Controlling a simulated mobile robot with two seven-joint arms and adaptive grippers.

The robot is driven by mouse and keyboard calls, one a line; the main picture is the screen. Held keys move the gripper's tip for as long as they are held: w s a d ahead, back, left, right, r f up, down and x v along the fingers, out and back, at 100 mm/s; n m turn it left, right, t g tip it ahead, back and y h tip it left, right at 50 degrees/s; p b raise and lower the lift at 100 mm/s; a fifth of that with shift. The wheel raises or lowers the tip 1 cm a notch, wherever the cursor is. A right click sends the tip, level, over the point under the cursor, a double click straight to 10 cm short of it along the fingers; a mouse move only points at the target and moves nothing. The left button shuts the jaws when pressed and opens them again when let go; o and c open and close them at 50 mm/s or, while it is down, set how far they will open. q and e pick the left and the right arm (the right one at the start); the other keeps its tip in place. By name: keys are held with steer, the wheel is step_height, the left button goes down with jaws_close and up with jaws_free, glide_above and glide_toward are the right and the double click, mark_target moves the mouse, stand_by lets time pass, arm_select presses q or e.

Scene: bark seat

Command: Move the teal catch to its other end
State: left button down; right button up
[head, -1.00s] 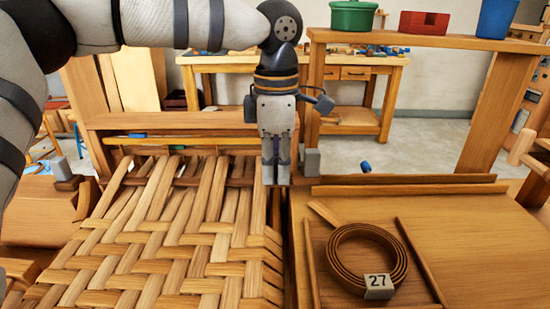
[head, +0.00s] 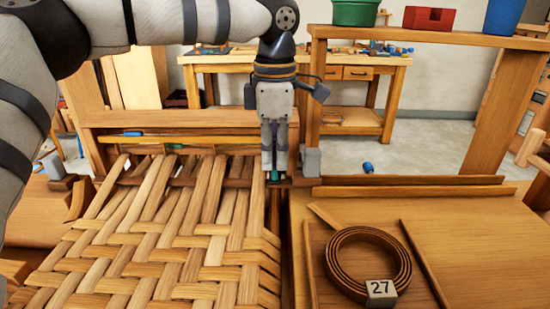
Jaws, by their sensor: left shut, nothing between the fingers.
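A small teal piece, seemingly the teal catch (head: 274,176), shows at the tips of my left gripper (head: 274,162), low on the wooden frame between the woven seat (head: 160,245) and the right-hand board. The left gripper points down with its fingers together and holds nothing. The fingers hide part of the teal piece, and I cannot tell whether they touch it. My right gripper is not in view.
A grey block (head: 311,162) stands just right of the gripper. A coiled brown strip (head: 367,262) tagged 27 lies on the right-hand board (head: 470,235). A shelf (head: 430,39) behind carries a green pot (head: 355,12), a red block and a blue bucket.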

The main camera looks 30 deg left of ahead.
arm_select(q)
steer(key=shift+w+a+f, duration=0.1)
steer(key=shift+w, duration=0.05)
step_height(320, 180, up, 8)
steer(key=s+p, duration=0.1)
steer(key=shift+s+d, duration=0.2)
steer(key=shift+d, duration=0.15)
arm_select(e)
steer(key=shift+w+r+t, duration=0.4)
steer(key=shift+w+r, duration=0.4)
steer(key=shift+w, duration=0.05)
